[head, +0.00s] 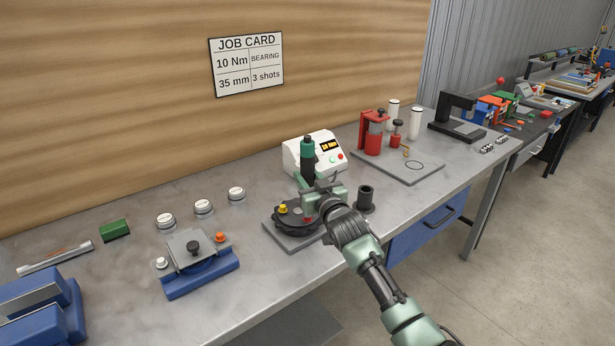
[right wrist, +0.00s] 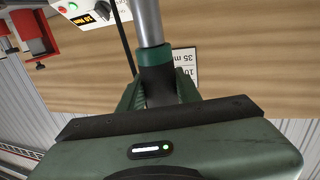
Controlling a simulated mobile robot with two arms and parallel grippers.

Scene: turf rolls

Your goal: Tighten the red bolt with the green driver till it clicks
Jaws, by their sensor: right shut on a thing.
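My right gripper (head: 308,184) is shut on the green driver (head: 307,150) and holds it roughly upright above the round black flange (head: 283,226). In the right wrist view the driver's grey shaft and green collar (right wrist: 154,56) show between the fingers. The red bolt (head: 307,219) shows as a small red spot on the flange's right side, just below my gripper. A yellow bolt (head: 283,209) stands on the flange's left side. The driver's lower tip is hidden behind my gripper, so I cannot tell whether it touches a bolt. My left gripper is out of view.
A white controller (head: 328,168) with a yellow display stands behind the flange. A black cup-shaped holder (head: 366,198) stands to its right. A blue fixture (head: 202,277) and several white dials lie to the left. A red press (head: 373,133) stands further right.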

